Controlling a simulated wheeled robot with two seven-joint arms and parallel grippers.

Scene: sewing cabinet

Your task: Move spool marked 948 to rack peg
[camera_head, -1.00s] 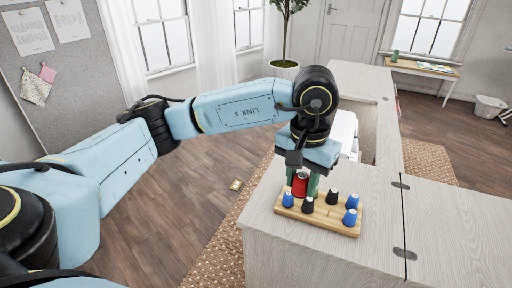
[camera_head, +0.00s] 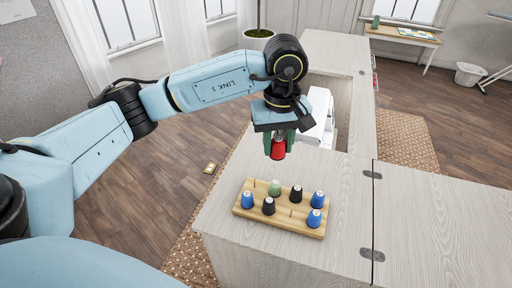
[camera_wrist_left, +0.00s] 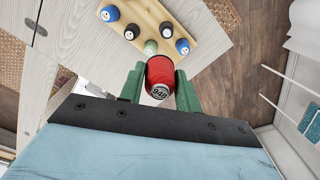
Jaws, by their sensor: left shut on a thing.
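My left gripper (camera_head: 278,143) is shut on a red spool (camera_head: 278,152) and holds it in the air beyond the rack. In the left wrist view the spool (camera_wrist_left: 160,78) sits between the green fingers, and its end label reads 948. The wooden rack (camera_head: 241,207) lies on the cabinet top below, nearer the camera. It carries a green spool (camera_head: 275,187), two black spools (camera_head: 296,193) and several blue spools (camera_head: 318,199). A bare peg (camera_head: 291,212) shows in the front row and another (camera_head: 254,183) at the back left. My right gripper is out of view.
The pale wooden cabinet top (camera_head: 340,210) is clear to the right of the rack. A white machine (camera_head: 318,115) stands in the cabinet opening behind my left gripper. A small yellowish object (camera_head: 210,167) lies on the floor left of the cabinet.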

